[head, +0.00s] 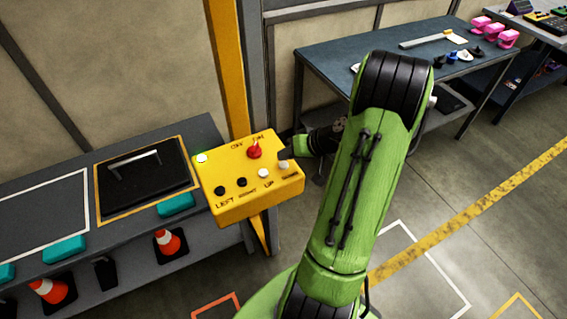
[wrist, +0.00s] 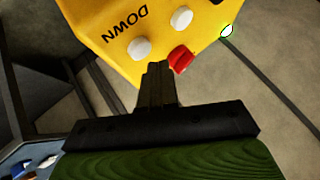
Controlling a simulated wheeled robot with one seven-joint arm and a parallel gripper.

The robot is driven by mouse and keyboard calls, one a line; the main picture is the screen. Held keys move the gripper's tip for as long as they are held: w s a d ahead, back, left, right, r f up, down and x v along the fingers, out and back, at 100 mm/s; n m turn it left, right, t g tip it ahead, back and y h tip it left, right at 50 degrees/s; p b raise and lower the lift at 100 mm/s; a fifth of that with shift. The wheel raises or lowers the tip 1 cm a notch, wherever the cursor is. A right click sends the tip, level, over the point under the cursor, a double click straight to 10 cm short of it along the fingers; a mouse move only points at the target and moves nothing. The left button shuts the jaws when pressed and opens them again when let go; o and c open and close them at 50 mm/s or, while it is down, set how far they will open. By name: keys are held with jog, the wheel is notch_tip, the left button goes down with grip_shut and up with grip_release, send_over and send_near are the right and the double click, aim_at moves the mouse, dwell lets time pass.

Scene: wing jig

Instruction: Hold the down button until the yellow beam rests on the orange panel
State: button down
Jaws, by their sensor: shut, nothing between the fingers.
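A yellow control box (head: 232,205) stands in the middle of the head view, with black and white buttons and a red knob (head: 254,152). The white down button (wrist: 140,48) sits beside its DOWN label in the wrist view; in the head view it is the rightmost white button (head: 284,165). My gripper (wrist: 158,67) is shut and empty, its fingertips close to the down button and the red knob (wrist: 180,60). It also shows at the box's right edge (head: 286,153). I cannot tell whether it touches the box. I cannot make out the yellow beam or the orange panel.
A yellow post (head: 228,65) rises behind the box. A grey bench (head: 75,165) with a black case (head: 140,180) stands left. A blue-topped table (head: 330,58) stands at the back right. Orange cones (head: 167,242) sit on the bench's lower shelf. The floor at right is clear.

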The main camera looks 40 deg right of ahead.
aim_at(287, 164)
jog(key=shift+f+b, duration=0.45)
jog(key=shift+b, duration=0.1)
jog(key=shift+f+b, duration=0.45)
jog(key=shift+b, duration=0.05)
dwell(0.6)
dwell(2.2)
jog(key=shift+r+p, duration=0.6)
jog(key=shift+r, duration=0.3)
jog(key=shift+r, duration=0.1)
notch_tip(287, 164, up, 5)
jog(key=p, duration=0.3)
jog(key=shift+p, duration=0.35)
